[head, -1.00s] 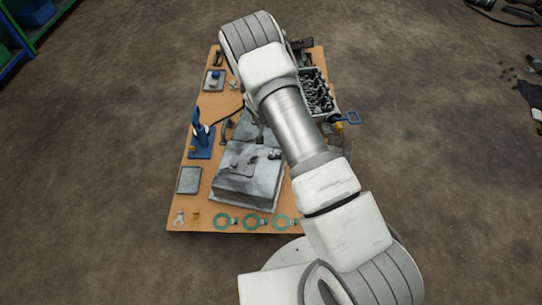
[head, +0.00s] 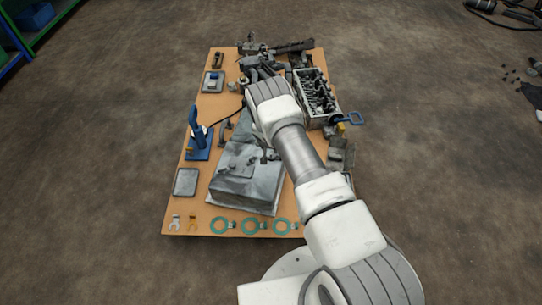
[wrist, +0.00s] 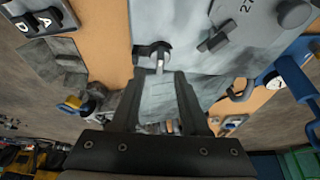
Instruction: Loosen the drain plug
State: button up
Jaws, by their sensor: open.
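A grey metal housing (head: 245,180) sits on the orange-brown board in the head view. It also fills the upper middle of the wrist view (wrist: 190,95). A dark round plug-like fitting with a pale stub (wrist: 153,55) is on the housing near its edge; it may be the drain plug. My gripper (wrist: 160,74) is open, with its two dark fingers pointing towards this fitting. The fitting appears between and just beyond the fingertips, and I cannot tell whether they touch it. In the head view my arm hides most of the gripper.
A blue stand with a gauge (head: 198,140) is left of the housing. A cylinder-head block (head: 316,95) and a blue-handled tool (head: 347,119) are at right. A dark knob (wrist: 217,41) sticks up beside the fitting. Green rings (head: 254,225) lie along the front edge.

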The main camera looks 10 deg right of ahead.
jog(key=b+x, duration=0.1)
jog(key=x, duration=0.4)
jog(key=shift+b, duration=0.4)
jog(key=shift+c, duration=0.3)
grip_shut()
